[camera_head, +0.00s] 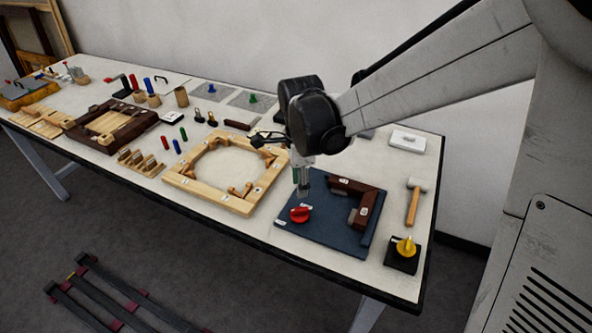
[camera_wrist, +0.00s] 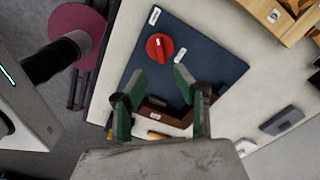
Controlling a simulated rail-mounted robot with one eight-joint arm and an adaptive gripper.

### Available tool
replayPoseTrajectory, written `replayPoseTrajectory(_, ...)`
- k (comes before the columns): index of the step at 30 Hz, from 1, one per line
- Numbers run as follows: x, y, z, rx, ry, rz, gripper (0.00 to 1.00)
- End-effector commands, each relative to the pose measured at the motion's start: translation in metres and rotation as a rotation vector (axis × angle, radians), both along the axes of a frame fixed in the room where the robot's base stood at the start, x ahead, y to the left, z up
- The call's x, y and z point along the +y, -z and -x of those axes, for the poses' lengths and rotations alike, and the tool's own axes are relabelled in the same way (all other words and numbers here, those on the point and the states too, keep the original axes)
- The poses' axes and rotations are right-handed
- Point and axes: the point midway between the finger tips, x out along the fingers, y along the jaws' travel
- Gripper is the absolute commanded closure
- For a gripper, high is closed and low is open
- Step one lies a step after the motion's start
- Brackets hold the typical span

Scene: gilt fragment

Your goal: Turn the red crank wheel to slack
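The red crank wheel (camera_head: 299,215) sits near the front left corner of a dark blue board (camera_head: 325,238). In the wrist view the wheel (camera_wrist: 159,47) is a red disc with a paler bar across it, and two small white labels lie near it, too small to read. My gripper (camera_head: 303,191) hangs over the board, behind and above the wheel. In the wrist view my gripper's green fingers (camera_wrist: 160,76) are spread apart with nothing between them. The wheel lies beyond the fingertips, untouched as far as I can see.
A dark brown corner frame (camera_head: 366,199) lies on the board. A hammer (camera_head: 414,203) and a yellow knob on a black box (camera_head: 403,254) are to the right. A pale wooden octagonal frame (camera_head: 188,180) lies left. The table's front edge is close to the board.

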Motion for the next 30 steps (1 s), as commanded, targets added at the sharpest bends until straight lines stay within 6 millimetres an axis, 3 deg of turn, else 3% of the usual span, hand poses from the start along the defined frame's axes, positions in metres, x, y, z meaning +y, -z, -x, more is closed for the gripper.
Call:
replayPoseTrajectory(6,0.000,0.040,0.000,0.000,-0.001,0.000,0.71)
replayPoseTrajectory(15,0.000,0.081,0.000,-0.001,-0.001,0.000,0.71)
replayPoseTrajectory(21,0.000,0.093,0.000,-0.001,-0.001,0.000,0.71)
replayPoseTrajectory(30,0.000,0.095,0.000,-0.001,-0.001,0.000,0.71)
